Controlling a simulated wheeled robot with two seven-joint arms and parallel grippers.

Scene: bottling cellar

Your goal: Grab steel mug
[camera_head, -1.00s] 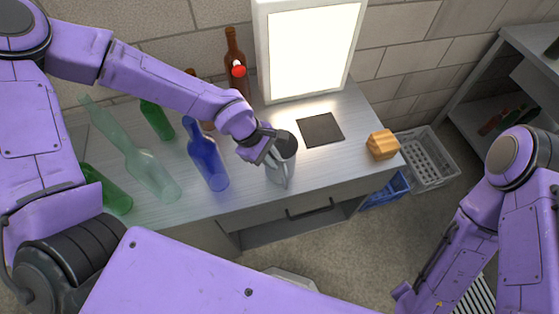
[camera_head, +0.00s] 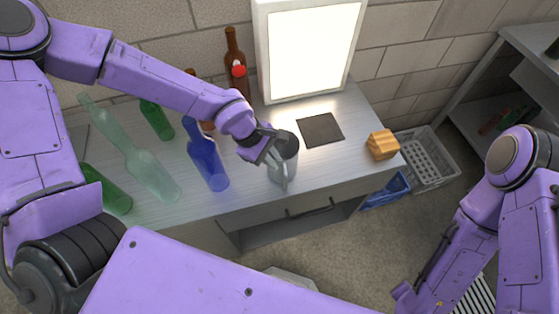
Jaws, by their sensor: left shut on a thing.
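The steel mug (camera_head: 287,162) stands upright, or nearly so, near the front edge of the bench, left of the dark square mat. My left gripper (camera_head: 275,153) reaches in from the left and is shut on the mug at its upper left side. The fingers hide part of the mug's rim and wall. My right arm shows at the right of the picture, but its gripper is not in view.
A blue bottle (camera_head: 208,160), a pale green bottle (camera_head: 152,176) and green bottles stand left of the mug. A brown bottle (camera_head: 235,60) stands by the bright light panel (camera_head: 312,50). A dark mat (camera_head: 320,130) and wooden block (camera_head: 382,145) lie right. Crates (camera_head: 428,160) stand beyond the bench.

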